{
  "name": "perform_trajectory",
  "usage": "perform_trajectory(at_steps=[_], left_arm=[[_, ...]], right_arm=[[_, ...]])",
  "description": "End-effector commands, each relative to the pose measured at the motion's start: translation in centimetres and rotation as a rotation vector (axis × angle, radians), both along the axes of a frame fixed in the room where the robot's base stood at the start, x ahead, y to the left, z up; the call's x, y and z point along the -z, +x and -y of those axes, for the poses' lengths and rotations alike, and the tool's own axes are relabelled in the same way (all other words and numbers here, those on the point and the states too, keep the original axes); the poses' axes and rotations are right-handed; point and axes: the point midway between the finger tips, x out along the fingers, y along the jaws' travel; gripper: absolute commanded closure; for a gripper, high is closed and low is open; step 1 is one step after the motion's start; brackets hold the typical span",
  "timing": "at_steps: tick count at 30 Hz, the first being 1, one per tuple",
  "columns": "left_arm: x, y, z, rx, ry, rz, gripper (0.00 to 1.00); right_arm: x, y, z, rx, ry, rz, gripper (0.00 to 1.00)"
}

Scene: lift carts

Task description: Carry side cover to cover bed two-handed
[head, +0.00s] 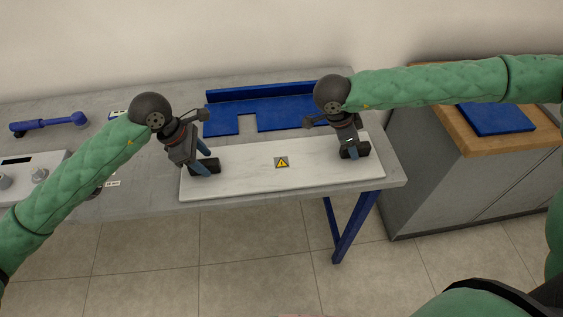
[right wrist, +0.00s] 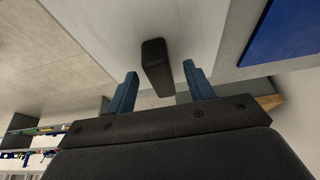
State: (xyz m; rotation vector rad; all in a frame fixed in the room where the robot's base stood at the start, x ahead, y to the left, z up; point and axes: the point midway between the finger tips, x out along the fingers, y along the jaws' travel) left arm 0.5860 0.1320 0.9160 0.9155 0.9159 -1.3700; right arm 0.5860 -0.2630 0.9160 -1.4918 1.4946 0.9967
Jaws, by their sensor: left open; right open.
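The side cover (head: 250,172), a white panel with a yellow warning label, lies flat on the front of the grey table. It has a black handle near each end. My left gripper (head: 206,162) is open at the left handle (head: 208,168); its exact fit around the handle cannot be told. My right gripper (head: 350,145) is open at the right handle (head: 361,150). In the right wrist view, the black handle (right wrist: 156,66) sits between the two spread blue fingers, with gaps on both sides. A blue bed with a raised back edge and a front notch (head: 285,113), seemingly the cover bed, lies behind the cover.
A blue-handled tool (head: 48,124) and a light box with knobs (head: 30,172) are on the table's left. At right stands a grey cabinet with a wooden top (head: 475,140) and a blue plate (head: 497,118). Tiled floor is clear in front.

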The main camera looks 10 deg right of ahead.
Motion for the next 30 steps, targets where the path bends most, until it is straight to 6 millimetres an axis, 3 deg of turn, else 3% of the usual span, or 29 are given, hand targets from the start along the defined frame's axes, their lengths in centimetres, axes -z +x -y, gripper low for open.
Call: perform_trajectory(at_steps=[6, 17, 25, 30], left_arm=[[1.6, 0.0, 0.7, -0.001, -0.001, 0.000, 0.47], [2.0, 0.0, 0.8, 0.000, -0.001, 0.000, 0.47], [2.0, 0.0, 0.8, 0.000, 0.000, 0.000, 0.98], [2.0, 0.0, 0.8, 0.000, 0.000, 0.000, 1.00]], right_arm=[[1.6, 0.0, 0.7, 0.000, 0.000, 0.000, 0.47], [1.9, 0.0, 0.8, 0.000, 0.001, 0.001, 0.47], [1.9, 0.0, 0.8, 0.000, 0.001, 0.001, 0.98], [1.9, 0.0, 0.8, 0.000, 0.001, 0.001, 1.00]])
